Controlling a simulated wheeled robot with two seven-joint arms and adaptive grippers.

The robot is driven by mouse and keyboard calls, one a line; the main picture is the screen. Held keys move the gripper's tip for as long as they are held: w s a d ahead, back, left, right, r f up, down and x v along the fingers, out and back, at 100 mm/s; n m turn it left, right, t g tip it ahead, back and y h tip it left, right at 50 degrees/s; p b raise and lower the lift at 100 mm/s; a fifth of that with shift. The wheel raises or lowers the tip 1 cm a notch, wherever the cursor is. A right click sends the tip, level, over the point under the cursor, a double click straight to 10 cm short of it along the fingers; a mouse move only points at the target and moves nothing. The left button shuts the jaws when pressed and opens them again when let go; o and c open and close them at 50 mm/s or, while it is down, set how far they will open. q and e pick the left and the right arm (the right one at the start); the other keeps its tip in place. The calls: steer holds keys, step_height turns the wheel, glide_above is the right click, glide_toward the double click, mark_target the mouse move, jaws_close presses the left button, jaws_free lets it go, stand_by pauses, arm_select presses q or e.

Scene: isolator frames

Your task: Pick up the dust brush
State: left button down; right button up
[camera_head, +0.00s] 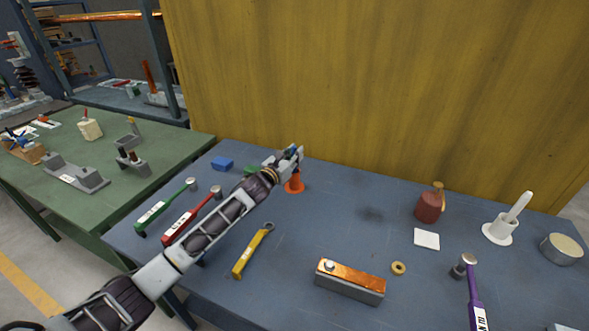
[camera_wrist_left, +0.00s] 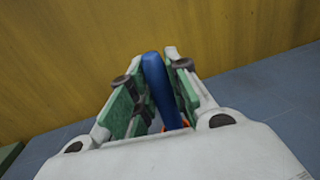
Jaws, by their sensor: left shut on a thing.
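The dust brush shows as a blue handle (camera_wrist_left: 157,82) in the left wrist view, upright and slightly tilted between the green finger pads. My left gripper (camera_head: 292,156) is shut on this handle near the back edge of the blue table. Below the gripper an orange flared piece (camera_head: 294,185) stands on the tabletop. A bit of orange also shows low between the fingers in the wrist view. Whether the brush is still in contact with the orange piece cannot be told. The brush's lower end is hidden. My right gripper is not in view.
The blue table (camera_head: 310,230) stands against a yellow wall (camera_head: 350,80). Green (camera_head: 165,206), red (camera_head: 190,217) and yellow (camera_head: 252,250) tools lie under or near my left arm. A copper-topped block (camera_head: 350,281), red bottle (camera_head: 429,207) and white holder (camera_head: 500,229) are right.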

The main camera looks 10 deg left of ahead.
arm_select(q)
steer(key=shift+r, duration=0.1)
steer(key=shift+r+p, duration=0.3)
steer(key=shift+r, duration=4.6)
